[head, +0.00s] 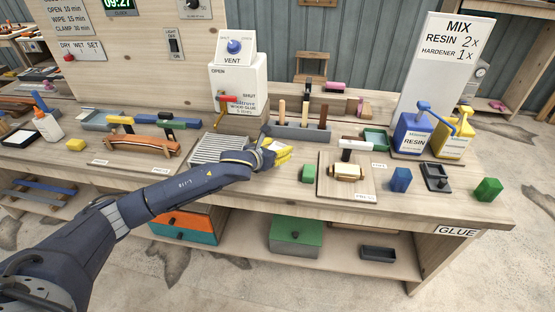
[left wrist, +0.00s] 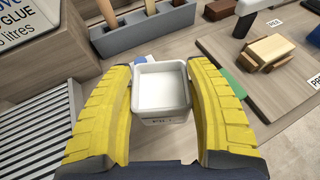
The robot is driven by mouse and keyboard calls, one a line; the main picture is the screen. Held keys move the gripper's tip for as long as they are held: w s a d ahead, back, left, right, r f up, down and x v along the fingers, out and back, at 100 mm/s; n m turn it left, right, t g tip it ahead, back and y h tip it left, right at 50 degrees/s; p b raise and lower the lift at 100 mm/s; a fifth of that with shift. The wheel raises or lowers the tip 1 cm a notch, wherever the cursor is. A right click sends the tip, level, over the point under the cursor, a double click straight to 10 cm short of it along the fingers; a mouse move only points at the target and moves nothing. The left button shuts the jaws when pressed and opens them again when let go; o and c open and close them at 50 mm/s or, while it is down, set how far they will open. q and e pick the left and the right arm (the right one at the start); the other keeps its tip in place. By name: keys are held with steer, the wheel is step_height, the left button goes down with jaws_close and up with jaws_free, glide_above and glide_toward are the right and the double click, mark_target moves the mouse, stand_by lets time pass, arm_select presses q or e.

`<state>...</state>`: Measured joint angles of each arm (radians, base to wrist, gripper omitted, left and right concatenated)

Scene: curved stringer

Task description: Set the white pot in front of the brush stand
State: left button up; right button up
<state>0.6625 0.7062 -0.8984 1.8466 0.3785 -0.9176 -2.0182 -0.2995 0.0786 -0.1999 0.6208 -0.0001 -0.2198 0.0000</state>
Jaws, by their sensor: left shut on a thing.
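The white pot (left wrist: 161,88) is a small square, open-topped tub between the yellow fingers of my left gripper (left wrist: 160,112) in the left wrist view. The left gripper is shut on it. In the head view the left gripper (head: 276,151) is over the bench, just in front of the brush stand (head: 293,132), and hides most or all of the pot. The brush stand is a long grey block with several upright handles; it also shows beyond the pot in the left wrist view (left wrist: 135,38). I cannot tell whether the pot touches the bench. My right gripper is not in view.
A ribbed grey tray (head: 218,148) lies left of the gripper, with the white glue tank (head: 238,88) behind. To the right are a green block (head: 308,173) and a wooden board (head: 347,190) with a clamped piece. The bench's front edge is close.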

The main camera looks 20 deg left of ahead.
arm_select(q)
steer(key=shift+f, duration=2.35)
steer(key=shift+f, duration=0.15)
steer(key=o, duration=1.3)
steer(key=shift+s+r, duration=0.1)
steer(key=shift+r, duration=0.1)
steer(key=v, duration=1.1)
steer(key=shift+s+r, duration=0.15)
steer(key=shift+s, duration=0.2)
